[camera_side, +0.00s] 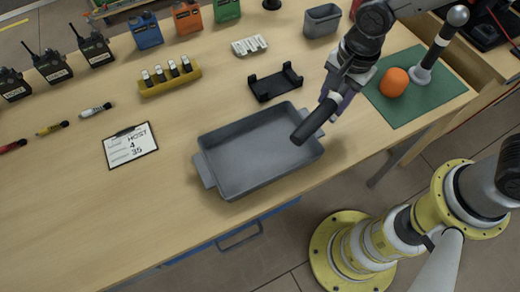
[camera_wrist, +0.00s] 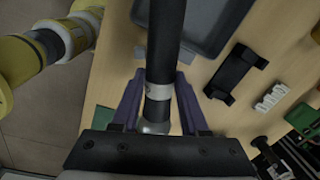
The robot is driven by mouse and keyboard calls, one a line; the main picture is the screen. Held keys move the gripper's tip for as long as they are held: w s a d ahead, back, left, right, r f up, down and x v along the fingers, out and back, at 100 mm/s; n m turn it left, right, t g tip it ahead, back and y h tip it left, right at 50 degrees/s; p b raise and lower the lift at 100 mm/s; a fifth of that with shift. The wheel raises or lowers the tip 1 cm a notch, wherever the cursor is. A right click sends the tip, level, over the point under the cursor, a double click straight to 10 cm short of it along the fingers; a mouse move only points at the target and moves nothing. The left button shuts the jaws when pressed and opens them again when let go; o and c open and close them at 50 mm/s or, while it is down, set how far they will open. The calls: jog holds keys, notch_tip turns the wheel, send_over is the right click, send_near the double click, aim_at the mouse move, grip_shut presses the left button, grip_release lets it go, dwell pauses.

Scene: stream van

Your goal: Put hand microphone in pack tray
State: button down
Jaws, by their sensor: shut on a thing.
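The hand microphone (camera_side: 315,121) is a dark cylinder with a pale band, held tilted above the right side of the grey pack tray (camera_side: 248,152). Its dark end reaches over the tray's right rim in the side view. My gripper (camera_side: 341,96) is shut on it. In the wrist view, the purple fingers of my gripper (camera_wrist: 158,82) sit either side of the microphone (camera_wrist: 165,35) near its pale band, with a silvery end towards the palm. The tray (camera_wrist: 205,25) shows partly at the top there. The tray looks empty.
A green mat (camera_side: 402,112) at the right holds an orange ball (camera_side: 393,82) and a silver-ended rod (camera_side: 440,45). A black cradle (camera_side: 276,83) stands behind the tray, and a clipboard (camera_side: 130,146) lies left. Radios, markers and a yellow rack (camera_side: 170,79) are farther off.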

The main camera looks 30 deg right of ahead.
jog(key=s+a+r+m, duration=0.4)
jog(key=s+a+m, duration=0.2)
jog(key=s+m, duration=0.25)
send_over(261, 156)
jog(key=shift+m+g, duration=0.4)
jog(key=shift+m, duration=0.05)
notch_tip(261, 156, down, 10)
jog(key=shift+d+r, duration=0.1)
jog(key=shift+r, duration=0.05)
jog(key=shift+f, duration=1.8)
jog(key=shift+c, duration=2.1)
grip_release()
